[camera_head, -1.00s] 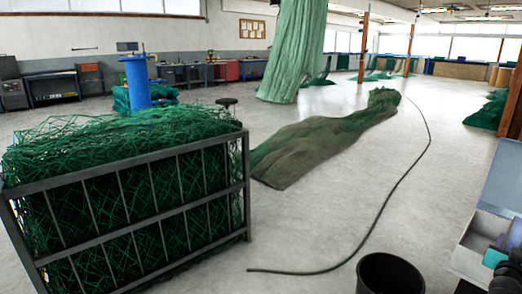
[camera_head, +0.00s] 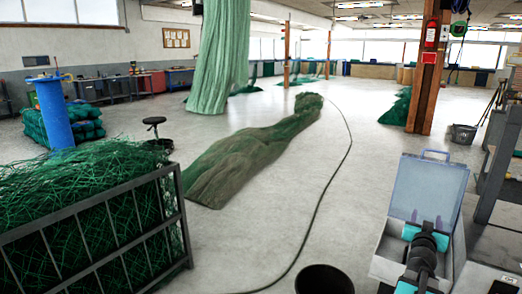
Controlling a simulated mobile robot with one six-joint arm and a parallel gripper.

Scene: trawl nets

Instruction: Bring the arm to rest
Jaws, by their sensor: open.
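Part of my dark arm with teal joint caps shows at the lower right, in front of an open pale blue-grey case (camera_head: 428,190) with its lid up. The visible links reach up from the bottom edge and overlap the case's tray. I cannot make out the fingers of my gripper. I cannot tell whether the arm touches the case.
A metal cage of green netting (camera_head: 85,235) stands at left. A net bundle (camera_head: 245,155) and a dark hose (camera_head: 318,205) lie on the floor. A black bin (camera_head: 324,280) is at bottom centre. A wooden post (camera_head: 428,75) stands at right.

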